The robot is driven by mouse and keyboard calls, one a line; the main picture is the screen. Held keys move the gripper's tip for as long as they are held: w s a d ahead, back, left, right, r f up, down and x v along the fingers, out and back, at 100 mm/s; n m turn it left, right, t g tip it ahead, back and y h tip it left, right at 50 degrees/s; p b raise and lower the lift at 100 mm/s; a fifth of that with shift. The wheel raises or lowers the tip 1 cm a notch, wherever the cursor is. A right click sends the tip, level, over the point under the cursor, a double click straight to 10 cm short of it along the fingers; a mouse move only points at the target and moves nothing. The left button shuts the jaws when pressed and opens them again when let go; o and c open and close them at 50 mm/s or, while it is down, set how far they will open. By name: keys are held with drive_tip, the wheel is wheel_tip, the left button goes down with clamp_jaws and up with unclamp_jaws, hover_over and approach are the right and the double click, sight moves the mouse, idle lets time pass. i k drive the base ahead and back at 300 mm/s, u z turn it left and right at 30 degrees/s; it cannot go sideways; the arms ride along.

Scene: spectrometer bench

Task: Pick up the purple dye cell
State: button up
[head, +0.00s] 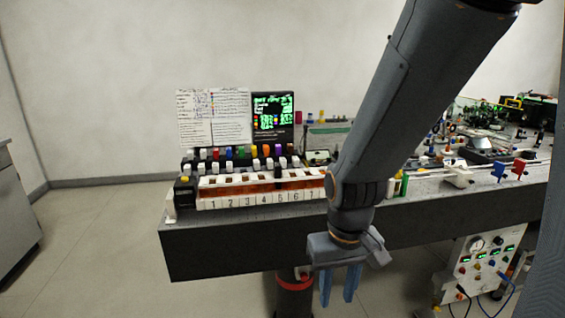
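The purple dye cell (278,150) shows as a small purple-topped piece toward the right of a row of coloured cells, behind the numbered white rack on the bench. Its lower part is hard to make out behind the pieces in front. My gripper (339,288) hangs fingers down in front of the bench's front edge, right of and below the purple cell in the picture. Its two blue-grey fingers are apart, with nothing seen between them. It is well clear of the cells.
The numbered white rack (254,198) stands along the front edge of the dark bench (240,250). A dark screen (273,112) and paper sheets (213,118) stand behind the cells. Optical parts crowd the bench at right. A dark cylinder with a red band (293,284) stands below, behind my gripper.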

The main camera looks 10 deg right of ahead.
sight(278, 147)
drive_tip(key=z, duration=1.5)
drive_tip(key=i, duration=0.8)
drive_tip(key=u, duration=1.5)
